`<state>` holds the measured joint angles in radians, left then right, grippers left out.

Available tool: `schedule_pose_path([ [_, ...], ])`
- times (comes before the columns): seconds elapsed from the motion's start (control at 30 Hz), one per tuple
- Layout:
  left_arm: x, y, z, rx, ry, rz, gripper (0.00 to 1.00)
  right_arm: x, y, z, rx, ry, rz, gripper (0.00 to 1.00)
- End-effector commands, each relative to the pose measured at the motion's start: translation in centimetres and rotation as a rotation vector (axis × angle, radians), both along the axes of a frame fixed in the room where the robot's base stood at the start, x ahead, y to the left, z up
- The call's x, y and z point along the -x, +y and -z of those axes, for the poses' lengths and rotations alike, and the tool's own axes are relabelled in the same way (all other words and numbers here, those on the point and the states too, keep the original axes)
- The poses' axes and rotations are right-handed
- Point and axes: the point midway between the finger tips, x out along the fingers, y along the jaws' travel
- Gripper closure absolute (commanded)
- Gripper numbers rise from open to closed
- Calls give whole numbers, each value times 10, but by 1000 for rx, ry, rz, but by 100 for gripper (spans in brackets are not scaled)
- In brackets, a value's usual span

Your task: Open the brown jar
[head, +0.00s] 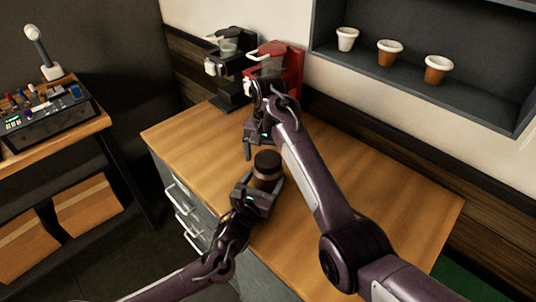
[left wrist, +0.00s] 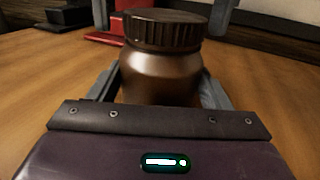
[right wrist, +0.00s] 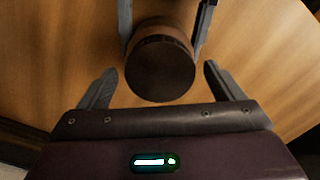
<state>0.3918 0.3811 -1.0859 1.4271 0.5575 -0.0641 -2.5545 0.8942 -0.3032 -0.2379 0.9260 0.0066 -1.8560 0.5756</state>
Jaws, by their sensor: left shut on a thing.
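The brown jar (head: 266,172) stands upright on the wooden table, with a dark ribbed lid (left wrist: 160,30) on it. My left gripper (head: 262,186) is shut around the jar's body, below the lid, with one finger on each side in the left wrist view. My right gripper (head: 261,148) is open and empty, on the far side of the jar and above it. In the right wrist view the lid (right wrist: 160,70) lies ahead, between the open fingers and apart from them. The jar's lower part is hidden by my left gripper.
A red brewer (head: 290,68) and a black brewer (head: 232,75) stand at the table's back. A wall shelf (head: 420,80) holds small cups. The table (head: 400,205) is clear to the right, beneath my right arm.

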Motion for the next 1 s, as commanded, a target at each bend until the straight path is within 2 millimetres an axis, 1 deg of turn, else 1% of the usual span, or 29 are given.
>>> schedule_pose_path([
  [0.03, 1, 1, 2, -3, 4, -1, 92, 0, 0, 0, 0, 0, 0, 12],
  [0.27, 1, 0, 2, -3, 4, 0, 92, 0, 0, -3, 0, -1, 1, 12],
  [0.37, 1, 0, 2, -3, 4, 0, 92, -1, 0, -12, -1, -3, 2, 12],
  [0.6, 1, 0, 2, -3, 4, 0, 92, -1, 0, -43, -1, -2, 1, 12],
  [0.63, 1, 0, 2, -3, 4, 0, 92, 0, 0, -44, -1, -2, 2, 16],
  [0.67, 1, 0, 2, -3, 4, 0, 92, 0, 0, -47, -1, -2, 9, 16],
  [0.83, 1, 0, 2, -3, 4, 0, 92, -1, 0, -74, 1, -3, 147, 16],
  [0.9, 1, 0, 2, -3, 4, 0, 92, 0, 0, -78, -1, -1, 187, 16],
  [1.0, 1, 0, 2, -3, 4, 0, 92, 0, 0, -73, 0, 2, 197, 16],
])
